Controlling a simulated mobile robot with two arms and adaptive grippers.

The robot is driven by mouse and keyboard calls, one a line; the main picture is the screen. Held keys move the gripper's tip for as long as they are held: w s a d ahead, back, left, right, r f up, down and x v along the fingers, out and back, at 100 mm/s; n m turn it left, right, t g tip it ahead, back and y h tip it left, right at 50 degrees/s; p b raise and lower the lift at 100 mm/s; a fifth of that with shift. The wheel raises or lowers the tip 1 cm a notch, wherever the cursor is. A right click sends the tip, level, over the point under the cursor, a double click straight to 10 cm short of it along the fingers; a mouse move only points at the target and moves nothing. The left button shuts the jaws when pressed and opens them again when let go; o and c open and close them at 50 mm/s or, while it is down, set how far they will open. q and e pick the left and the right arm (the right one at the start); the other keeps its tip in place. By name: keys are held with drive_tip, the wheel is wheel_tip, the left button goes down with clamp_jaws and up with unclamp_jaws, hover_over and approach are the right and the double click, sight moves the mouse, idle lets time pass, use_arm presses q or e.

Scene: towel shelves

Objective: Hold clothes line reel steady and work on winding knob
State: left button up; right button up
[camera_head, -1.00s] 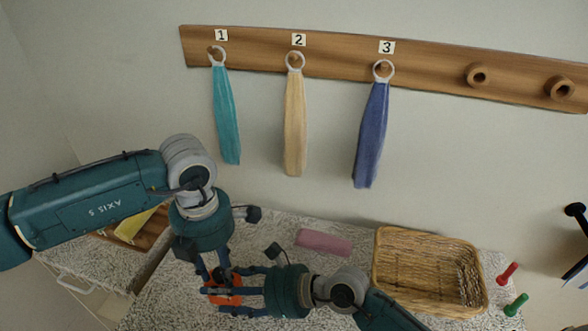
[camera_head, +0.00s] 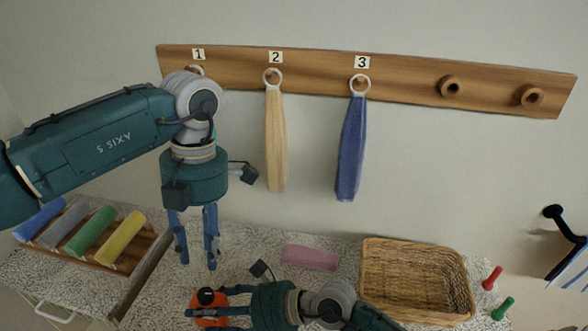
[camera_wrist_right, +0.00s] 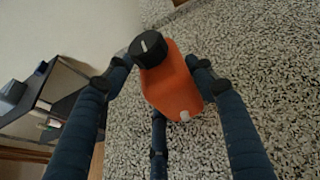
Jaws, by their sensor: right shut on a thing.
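The clothes line reel (camera_head: 208,311) is an orange body with a black winding knob (camera_head: 206,294) on top, low in the head view. My right gripper (camera_head: 222,303) is shut around the reel from the right. In the right wrist view the orange reel (camera_wrist_right: 172,92) sits between the dark fingers, with its black knob (camera_wrist_right: 148,48) uncovered and a small white tip at its lower end. My left gripper (camera_head: 197,264) hangs above the reel, fingers pointing down, spread and empty. It is apart from the knob.
A wicker basket (camera_head: 365,285), a pink folded cloth (camera_head: 309,257) and red (camera_head: 492,277) and green (camera_head: 502,308) handled items are on the speckled counter (camera_head: 245,238). Rolled towels lie in a wooden tray (camera_head: 152,258) at left. Towels hang from the wall rack (camera_head: 410,88).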

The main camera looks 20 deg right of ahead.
sight(204, 292)
use_arm(q)
drive_tip(key=f, duration=0.3)
drive_tip(key=a+f+y, duration=0.1)
drive_tip(key=f, duration=0.3)
drive_tip(key=s+f+g+y, duration=0.1)
drive_tip(key=f, duration=0.2)
drive_tip(key=shift+a+f, duration=0.15)
drive_tip(key=shift+f, duration=0.1)
drive_tip(key=shift+w+n, duration=0.15)
drive_tip(key=shift+n, duration=0.85)
drive_tip(key=n, duration=0.1)
drive_tip(key=n+g+h, duration=0.1)
drive_tip(key=n, duration=0.1)
drive_tip(key=shift+w+a+n+g, duration=0.1)
drive_tip(key=shift+a+n+g, duration=0.1)
drive_tip(key=shift+n+g, duration=0.1)
drive_tip(key=v, duration=1.2)
drive_tip(key=s+d+r+m+h, duration=0.1)
drive_tip(key=s+d+r+h, duration=0.3)
drive_tip(key=d+r+h, duration=0.2)
drive_tip(key=s+d+r+m+h, duration=0.2)
drive_tip(key=s+d+r+h, duration=0.2)
drive_tip(key=d+r+h, duration=0.2)
wheel_tip(204, 292, up, 3)
drive_tip(key=d, duration=0.2)
drive_tip(key=shift+s+d+h, duration=0.3)
drive_tip(key=shift+d, duration=0.05)
